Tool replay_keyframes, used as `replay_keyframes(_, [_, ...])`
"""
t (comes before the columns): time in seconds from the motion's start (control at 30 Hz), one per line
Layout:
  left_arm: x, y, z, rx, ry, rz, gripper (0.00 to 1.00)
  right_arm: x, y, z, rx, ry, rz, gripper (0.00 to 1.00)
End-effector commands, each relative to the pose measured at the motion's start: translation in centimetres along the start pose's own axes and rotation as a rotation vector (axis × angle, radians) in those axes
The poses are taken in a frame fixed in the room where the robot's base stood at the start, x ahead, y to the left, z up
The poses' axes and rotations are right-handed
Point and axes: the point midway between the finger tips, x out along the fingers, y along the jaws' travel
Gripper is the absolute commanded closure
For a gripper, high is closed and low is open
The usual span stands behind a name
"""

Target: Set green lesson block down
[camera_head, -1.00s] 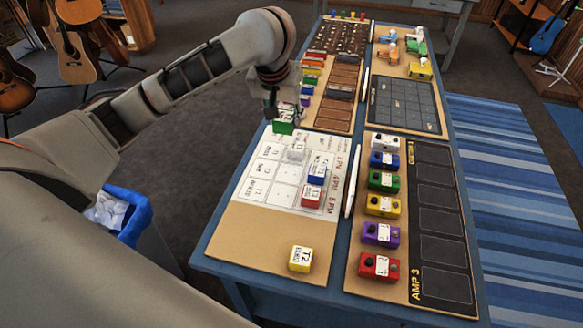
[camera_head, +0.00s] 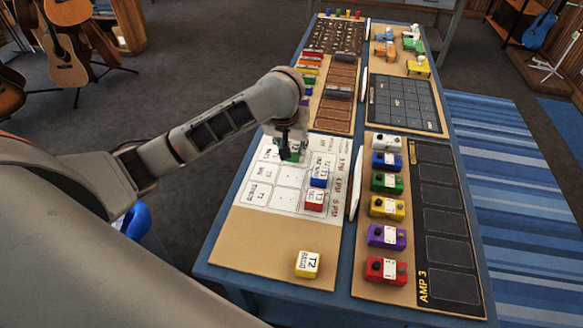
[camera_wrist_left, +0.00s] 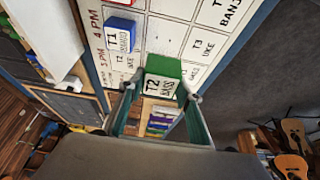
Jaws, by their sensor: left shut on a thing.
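My left gripper (camera_head: 288,154) is shut on the green lesson block (camera_wrist_left: 165,68), labelled T2 BASS. In the head view, it is over the far rows of the white lesson chart (camera_head: 256,194), and the gripper mostly hides the block. In the left wrist view, the block sits between the fingertips, with chart cells behind it. I cannot tell whether it touches the chart. A blue block (camera_head: 319,177) and a red block (camera_head: 314,201) stand on the chart, close right of the gripper. My right gripper is not in view.
A yellow T2 block (camera_head: 307,264) stands on the bare front of the board. A white marker-like bar (camera_head: 353,196) divides it from a board with several coloured pedals (camera_head: 388,236). Chart cells left of the red block are clear.

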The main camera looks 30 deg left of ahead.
Motion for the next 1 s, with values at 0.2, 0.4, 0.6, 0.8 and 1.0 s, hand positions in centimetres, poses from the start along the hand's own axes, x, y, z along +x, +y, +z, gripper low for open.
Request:
replay_keyframes(0.2, [3.5, 0.0, 1.5, 0.000, -0.002, -0.001, 0.87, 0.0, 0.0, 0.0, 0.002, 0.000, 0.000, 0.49])
replay_keyframes(0.4, [4.9, 0.0, 2.1, 0.001, -0.003, 0.000, 0.87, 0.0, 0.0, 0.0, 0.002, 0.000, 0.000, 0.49])
replay_keyframes(0.6, [7.5, 0.0, 3.1, -0.001, -0.002, -0.001, 0.87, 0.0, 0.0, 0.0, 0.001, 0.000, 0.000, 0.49])
replay_keyframes(0.8, [8.0, 0.1, 3.3, 0.001, 0.000, 0.001, 0.87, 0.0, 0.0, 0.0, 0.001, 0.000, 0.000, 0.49])
replay_keyframes(1.0, [8.1, 0.0, 3.4, 0.001, 0.000, 0.001, 0.87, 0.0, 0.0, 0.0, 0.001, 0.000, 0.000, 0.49])
